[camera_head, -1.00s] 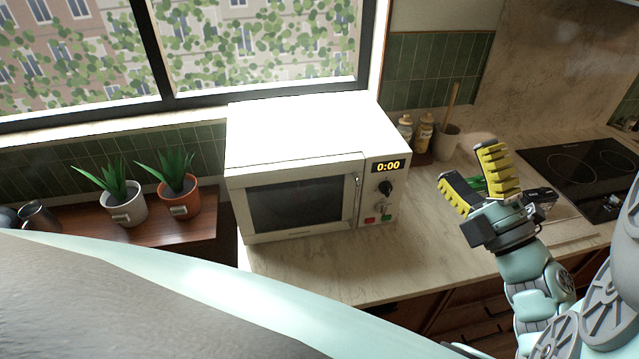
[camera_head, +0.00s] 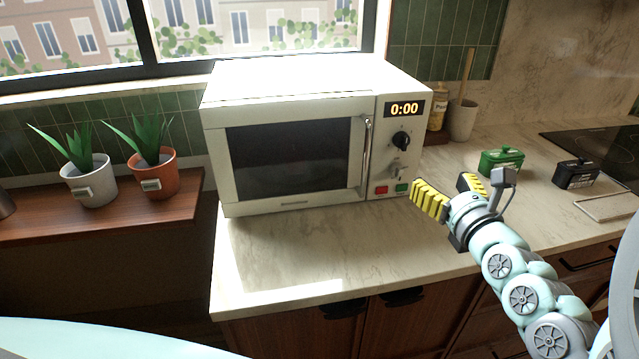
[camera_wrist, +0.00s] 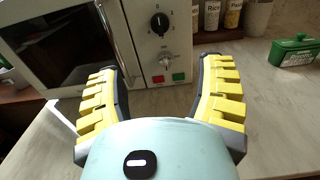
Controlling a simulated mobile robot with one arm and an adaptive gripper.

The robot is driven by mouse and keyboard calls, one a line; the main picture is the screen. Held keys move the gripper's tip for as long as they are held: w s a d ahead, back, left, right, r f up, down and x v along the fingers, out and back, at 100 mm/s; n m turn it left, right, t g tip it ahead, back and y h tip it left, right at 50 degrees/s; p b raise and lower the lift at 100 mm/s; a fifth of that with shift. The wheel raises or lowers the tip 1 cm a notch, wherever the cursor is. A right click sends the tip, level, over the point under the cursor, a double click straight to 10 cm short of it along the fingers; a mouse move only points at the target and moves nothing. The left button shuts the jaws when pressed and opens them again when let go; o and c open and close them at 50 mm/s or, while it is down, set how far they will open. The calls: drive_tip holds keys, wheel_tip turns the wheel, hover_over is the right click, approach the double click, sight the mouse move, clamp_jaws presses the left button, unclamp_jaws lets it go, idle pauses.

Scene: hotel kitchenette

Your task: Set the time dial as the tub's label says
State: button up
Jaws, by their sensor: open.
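The white microwave (camera_head: 300,92) stands on the counter with its door shut. Its display (camera_head: 404,108) reads 0:00. A round black dial (camera_head: 401,141) sits below the display, with a grey knob (camera_head: 397,170) under it. The wrist view shows the black dial (camera_wrist: 160,25) and the grey knob (camera_wrist: 165,59) too. A green tub (camera_head: 501,162) and a black tub (camera_head: 576,174) stand on the counter to the right; their labels are too small to read. My gripper (camera_head: 450,193) is open and empty, in front of the microwave's lower right corner, apart from the dial.
A red button (camera_head: 381,190) and a green button (camera_head: 402,188) sit at the panel's bottom. Jars (camera_head: 437,120) and a utensil crock (camera_head: 462,120) stand behind right. Potted plants (camera_head: 153,175) are on the left shelf. Counter (camera_head: 290,250) before the microwave is clear.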

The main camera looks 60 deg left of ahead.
sight(405, 145)
drive_tip(key=b+x, duration=0.1)
drive_tip(key=x, duration=1.5)
drive_tip(key=shift+s+b, duration=0.1)
drive_tip(key=shift+b, duration=0.25)
drive_tip(key=shift+o, duration=0.3)
drive_tip(key=shift+r, duration=0.1)
drive_tip(key=shift+d, duration=0.1)
clamp_jaws()
